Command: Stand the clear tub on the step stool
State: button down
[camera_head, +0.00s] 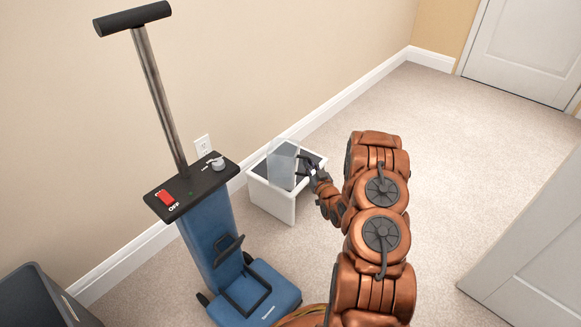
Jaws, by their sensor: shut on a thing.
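The clear tub (281,165) is a translucent, pale container that looks upright over the step stool. The step stool (272,202) is white with a dark top and stands by the left wall. My gripper (304,172) is at the right side of the tub and is shut on it. My fingers are small and dark here, and the tub hides part of them. I cannot tell whether the tub's base touches the stool top or is held just above it.
A blue upright floor machine (211,240) with a tall handle stands left of the stool. A dark bin (40,300) is at the lower left. A white door panel (535,250) stands at the right. The carpet (440,120) beyond the stool is clear.

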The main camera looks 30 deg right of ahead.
jog(key=w+d+f+b, duration=0.2)
jog(key=w+d+b, duration=0.1)
jog(key=w, duration=0.4)
jog(key=w+d+f+b, duration=0.3)
jog(key=w+d, duration=0.1)
jog(key=w, duration=0.3)
dwell(0.3)
jog(key=shift+w, duration=0.1)
jog(key=shift+f, duration=0.1)
jog(key=c, duration=1.7)
grip_release()
jog(key=shift+f, duration=0.1)
jog(key=o, duration=0.5)
